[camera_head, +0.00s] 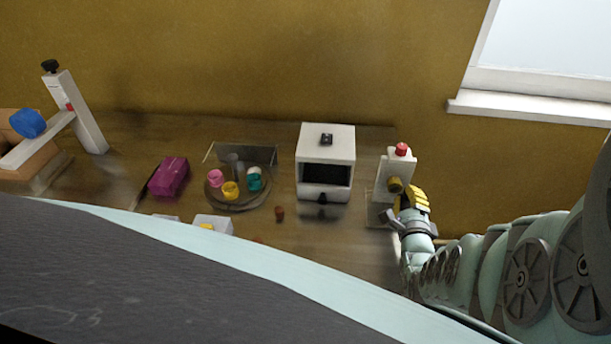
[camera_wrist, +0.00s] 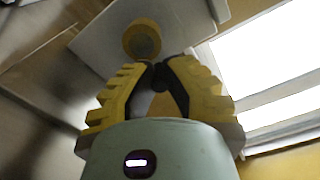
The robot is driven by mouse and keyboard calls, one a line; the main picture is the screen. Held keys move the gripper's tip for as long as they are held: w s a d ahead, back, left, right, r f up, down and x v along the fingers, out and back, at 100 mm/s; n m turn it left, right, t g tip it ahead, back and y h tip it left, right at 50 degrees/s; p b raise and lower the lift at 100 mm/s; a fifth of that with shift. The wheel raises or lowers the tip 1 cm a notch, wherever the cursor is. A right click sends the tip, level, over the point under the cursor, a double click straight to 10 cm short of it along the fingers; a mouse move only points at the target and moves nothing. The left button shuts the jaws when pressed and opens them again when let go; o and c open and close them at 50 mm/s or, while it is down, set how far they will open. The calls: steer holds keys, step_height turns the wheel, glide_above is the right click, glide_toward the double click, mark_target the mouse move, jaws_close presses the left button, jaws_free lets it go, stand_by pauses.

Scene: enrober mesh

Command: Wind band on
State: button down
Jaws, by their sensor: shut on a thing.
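A white upright unit (camera_head: 397,163) with a red knob on top (camera_head: 402,149) stands at the right end of the bench. A round olive-yellow drum or knob (camera_head: 395,185) sits on its front; it also shows in the wrist view (camera_wrist: 142,40), just beyond the fingers. My gripper (camera_head: 405,197) with yellow fingers is right in front of this unit. In the wrist view the fingertips (camera_wrist: 168,72) close on a small dark handle-like piece, mostly hidden by the pads. No separate band can be made out.
A white box machine with a dark opening (camera_head: 325,160) stands left of the unit. A round tray (camera_head: 213,203) holds several coloured cups. A magenta block (camera_head: 169,178) and a white stand (camera_head: 85,115) with a blue piece (camera_head: 28,123) are farther left. A window ledge (camera_head: 530,107) is upper right.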

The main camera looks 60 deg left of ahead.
steer(key=shift+s+a, duration=0.1)
steer(key=shift+a, duration=0.05)
steer(key=c, duration=0.9)
jaws_free()
steer(key=shift+c, duration=0.2)
steer(key=shift+r+n, duration=0.1)
steer(key=shift+n, duration=0.2)
